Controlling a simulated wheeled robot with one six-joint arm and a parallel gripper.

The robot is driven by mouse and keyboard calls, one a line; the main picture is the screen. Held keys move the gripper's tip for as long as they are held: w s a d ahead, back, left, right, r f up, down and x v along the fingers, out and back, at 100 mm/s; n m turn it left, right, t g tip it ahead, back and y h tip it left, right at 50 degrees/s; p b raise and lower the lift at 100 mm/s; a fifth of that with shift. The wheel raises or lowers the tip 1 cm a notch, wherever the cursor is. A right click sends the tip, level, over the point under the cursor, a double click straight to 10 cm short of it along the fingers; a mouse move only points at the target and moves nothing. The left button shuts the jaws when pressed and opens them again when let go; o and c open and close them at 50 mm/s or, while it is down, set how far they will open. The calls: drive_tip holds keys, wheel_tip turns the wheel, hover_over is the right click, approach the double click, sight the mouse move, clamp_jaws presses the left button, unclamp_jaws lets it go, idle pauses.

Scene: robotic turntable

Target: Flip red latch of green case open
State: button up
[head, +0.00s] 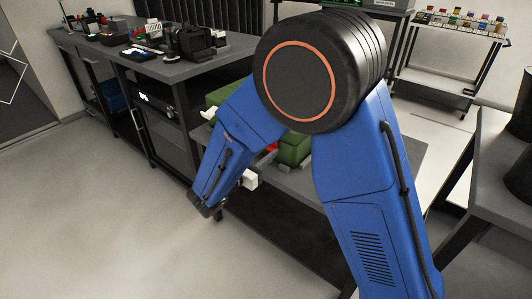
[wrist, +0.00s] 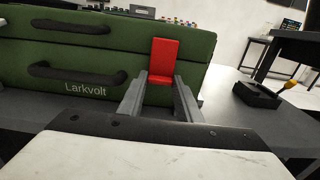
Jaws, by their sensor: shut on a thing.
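The green case (wrist: 105,58), marked "Larkvolt", fills the left and middle of the wrist view, with black handles on its front. The red latch (wrist: 163,62) stands upright on the case front, right of the handles. My gripper (wrist: 164,86) points at the case, with one grey finger on each side of the latch's lower part. It is shut on the red latch. In the head view the green case (head: 294,149) is mostly hidden behind my blue arm, and only a sliver of red shows.
The case stands on a grey table (head: 318,184). A black block with a yellow-handled tool (wrist: 262,94) lies right of the case. A workbench (head: 185,68) with equipment stands at the back left, and a rack of small items (head: 458,22) at the back right. The floor at left is clear.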

sight(268, 149)
drive_tip(key=shift+s, duration=0.1)
drive_tip(key=r+g+y, duration=0.1)
drive_tip(key=s+a+g+y, duration=0.1)
drive_tip(key=shift+r+g, duration=0.35)
drive_tip(key=shift+g, duration=0.05)
drive_tip(key=g+y, duration=0.1)
drive_tip(key=r+g+y, duration=0.1)
drive_tip(key=s+r+g+y, duration=0.1)
drive_tip(key=shift+a+r, duration=0.15)
drive_tip(key=shift+a, duration=0.2)
drive_tip(key=shift+r+g+y, duration=0.95)
drive_tip(key=shift+g+y, duration=0.1)
drive_tip(key=shift+g, duration=0.4)
drive_tip(key=shift+r+g+y, duration=0.95)
drive_tip(key=shift+g+y, duration=0.1)
drive_tip(key=shift+g, duration=0.4)
drive_tip(key=o, duration=1)
drive_tip(key=shift+o, duration=0.2)
drive_tip(key=shift+r, duration=0.1)
